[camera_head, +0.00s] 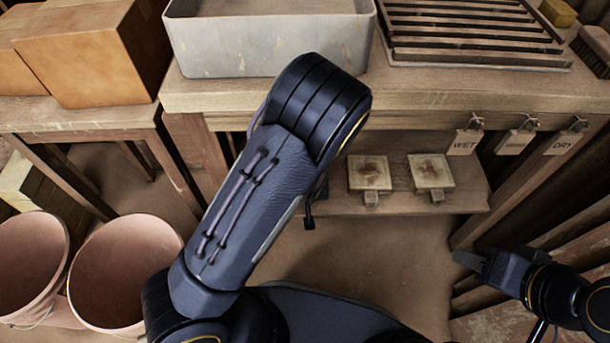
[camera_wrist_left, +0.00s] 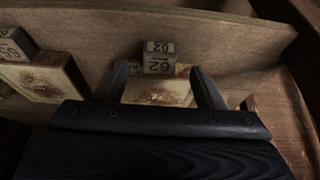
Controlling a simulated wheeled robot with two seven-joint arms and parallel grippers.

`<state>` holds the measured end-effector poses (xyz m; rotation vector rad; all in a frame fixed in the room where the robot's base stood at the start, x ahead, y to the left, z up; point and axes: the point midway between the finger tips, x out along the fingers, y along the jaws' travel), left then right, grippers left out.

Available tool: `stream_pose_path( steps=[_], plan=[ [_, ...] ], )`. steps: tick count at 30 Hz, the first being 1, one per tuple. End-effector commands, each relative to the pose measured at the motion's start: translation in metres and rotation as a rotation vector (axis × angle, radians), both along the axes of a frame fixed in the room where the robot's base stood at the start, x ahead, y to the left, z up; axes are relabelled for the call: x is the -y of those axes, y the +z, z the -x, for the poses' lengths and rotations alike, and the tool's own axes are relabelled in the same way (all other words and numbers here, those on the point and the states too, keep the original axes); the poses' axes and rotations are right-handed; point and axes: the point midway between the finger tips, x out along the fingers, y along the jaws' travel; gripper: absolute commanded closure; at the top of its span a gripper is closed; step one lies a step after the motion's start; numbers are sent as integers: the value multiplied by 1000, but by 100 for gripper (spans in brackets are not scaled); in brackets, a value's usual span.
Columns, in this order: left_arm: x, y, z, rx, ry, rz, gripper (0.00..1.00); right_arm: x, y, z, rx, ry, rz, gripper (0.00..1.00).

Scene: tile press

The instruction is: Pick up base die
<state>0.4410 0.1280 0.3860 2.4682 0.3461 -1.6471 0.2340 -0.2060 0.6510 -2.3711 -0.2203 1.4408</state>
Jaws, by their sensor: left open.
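Two square dies with rust-brown stained faces lie on the lower shelf in the head view, a left one (camera_head: 370,173) and a right one (camera_head: 430,171), each with a small tab at its front. In the left wrist view my left gripper (camera_wrist_left: 158,80) is open, its fingers on either side of a die's marked block (camera_wrist_left: 158,58). That die's stained plate (camera_wrist_left: 158,92) shows between the fingers; contact cannot be told. The other die (camera_wrist_left: 48,76) lies to the left there. My left forearm hides most of that gripper in the head view. My right gripper (camera_head: 474,262) is at the right, away from the dies.
The lower shelf (camera_head: 330,222) sits under a wooden bench holding a grey tub (camera_head: 265,40) and a slatted rack (camera_head: 470,30). Tags (camera_head: 465,142) hang from the bench edge. Two buckets (camera_head: 120,265) stand at the left. Bench legs bound the shelf.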

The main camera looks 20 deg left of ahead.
Motion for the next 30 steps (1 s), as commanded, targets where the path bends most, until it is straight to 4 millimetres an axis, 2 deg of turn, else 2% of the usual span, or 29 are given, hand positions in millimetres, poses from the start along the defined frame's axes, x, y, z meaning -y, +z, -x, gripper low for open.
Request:
stream_pose_path(
  steps=[1, 5, 13, 27, 30],
  plan=[
    [0, -14, -2, 0, 0, -1, 38, 0, -11, 0, 0, 0, 0, 64],
    [-2, -31, -9, -1, 3, -1, 38, 0, -20, 0, 0, 0, 0, 64],
    [-2, -32, -12, 0, 1, 0, 38, 0, -19, 0, 0, 0, 0, 64],
    [-2, -32, -11, -1, 0, 0, 98, 0, -20, 0, 0, 0, 0, 64],
    [-2, -31, -12, 3, 0, 2, 100, 0, -19, 0, 0, 0, 0, 64]
  ],
)
